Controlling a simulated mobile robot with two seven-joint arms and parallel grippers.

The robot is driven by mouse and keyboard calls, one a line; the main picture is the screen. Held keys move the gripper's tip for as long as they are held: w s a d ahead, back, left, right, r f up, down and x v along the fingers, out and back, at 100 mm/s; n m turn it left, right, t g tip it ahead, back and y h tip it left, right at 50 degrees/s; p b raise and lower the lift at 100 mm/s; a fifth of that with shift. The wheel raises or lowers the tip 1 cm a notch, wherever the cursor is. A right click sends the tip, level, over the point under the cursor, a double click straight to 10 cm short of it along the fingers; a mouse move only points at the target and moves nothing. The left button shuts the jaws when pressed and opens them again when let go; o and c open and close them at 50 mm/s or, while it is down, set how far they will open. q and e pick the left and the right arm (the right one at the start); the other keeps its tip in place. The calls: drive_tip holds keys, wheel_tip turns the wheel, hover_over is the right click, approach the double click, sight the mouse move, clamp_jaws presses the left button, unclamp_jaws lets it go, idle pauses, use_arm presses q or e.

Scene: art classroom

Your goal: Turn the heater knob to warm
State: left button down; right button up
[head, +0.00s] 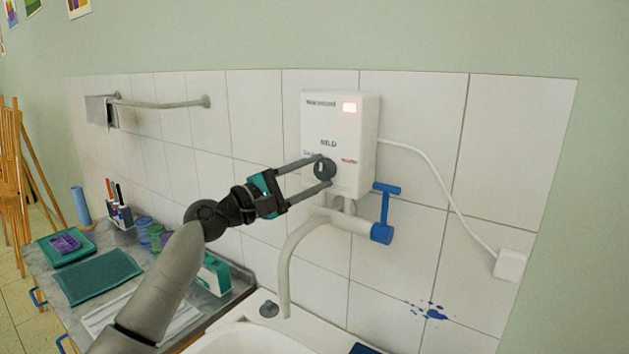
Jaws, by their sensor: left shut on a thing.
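The labels are too small to read surely, and I cannot tell the knob's exact setting. My left gripper (325,170) reaches in from the left, its two fingers above and below the knob, shut on it. My right gripper is not in view.
A grey spout and a blue-handled tap (384,212) sit just below the heater, close to my gripper. The white sink (250,338) is beneath. A counter at left holds green cloths (98,276), jars and a marker holder. A cable runs right to a socket (510,265).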

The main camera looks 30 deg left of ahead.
use_arm(q)
drive_tip(key=m+g, duration=0.1)
drive_tip(key=m, duration=0.2)
drive_tip(key=shift+r, duration=0.2)
drive_tip(key=m+g+p, duration=0.1)
drive_tip(key=m, duration=0.1)
drive_tip(key=shift+r+m+y, duration=0.15)
drive_tip(key=shift+m+y, duration=0.15)
drive_tip(key=m+p, duration=0.1)
drive_tip(key=m+g+p, duration=0.1)
drive_tip(key=m+p, duration=0.1)
drive_tip(key=shift+r+m+y, duration=0.2)
drive_tip(key=shift+m+y, duration=0.1)
drive_tip(key=shift+y, duration=0.1)
drive_tip(key=shift+m+g+y+p, duration=0.4)
drive_tip(key=shift+m+y+p, duration=0.1)
drive_tip(key=shift+m+p, duration=0.3)
drive_tip(key=shift+f, duration=0.1)
drive_tip(key=shift+c, duration=1.4)
unclamp_jaws()
